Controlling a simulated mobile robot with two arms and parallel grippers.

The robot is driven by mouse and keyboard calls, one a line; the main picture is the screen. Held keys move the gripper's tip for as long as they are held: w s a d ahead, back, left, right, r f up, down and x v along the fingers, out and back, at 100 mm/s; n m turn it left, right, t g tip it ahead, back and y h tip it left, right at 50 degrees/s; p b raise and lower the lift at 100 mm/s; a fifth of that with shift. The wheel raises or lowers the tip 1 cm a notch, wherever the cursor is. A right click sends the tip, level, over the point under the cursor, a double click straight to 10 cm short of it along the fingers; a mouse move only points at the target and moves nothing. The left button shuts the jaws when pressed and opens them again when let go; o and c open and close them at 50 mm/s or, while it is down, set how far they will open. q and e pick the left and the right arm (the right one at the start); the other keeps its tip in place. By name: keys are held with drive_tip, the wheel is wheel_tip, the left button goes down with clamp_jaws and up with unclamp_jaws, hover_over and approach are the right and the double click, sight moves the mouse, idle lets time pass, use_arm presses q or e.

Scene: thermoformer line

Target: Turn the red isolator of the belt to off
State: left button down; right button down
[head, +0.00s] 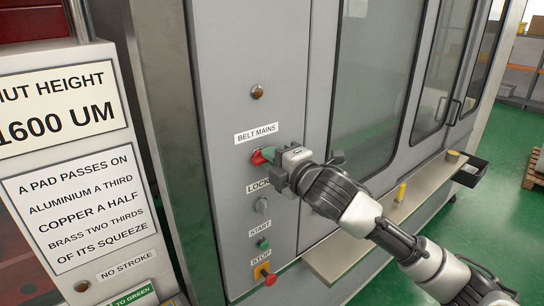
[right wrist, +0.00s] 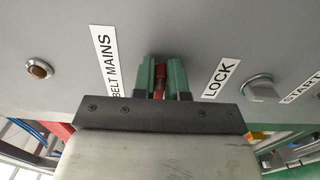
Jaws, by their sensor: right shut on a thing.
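The red isolator (head: 257,157) sits on the grey panel just under the BELT MAINS label (head: 256,134). My right gripper (head: 268,156) reaches it from the right and covers much of it. In the right wrist view, the green fingers of the right gripper (right wrist: 160,80) stand on both sides of the red isolator handle (right wrist: 160,70) and are shut on it. The handle lies in line between the fingers; its on or off marks cannot be read. My left gripper is not in view.
A brown-red lamp (head: 257,91) is above the label. Below the isolator are the LOCK knob (head: 262,205), the green START button (head: 263,243) and the red STOP button (head: 270,280). A narrow ledge (head: 340,258) juts out under the machine windows. Sign boards stand at the left.

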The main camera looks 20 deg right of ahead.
idle(0.5)
drive_tip(key=c, duration=1.2)
unclamp_jaws()
drive_tip(key=shift+o, duration=0.2)
drive_tip(key=b+v, duration=0.4)
drive_tip(key=v, duration=0.6)
drive_tip(key=shift+s+b, duration=0.3)
drive_tip(key=shift+s, duration=0.1)
drive_tip(key=shift+d, duration=0.15)
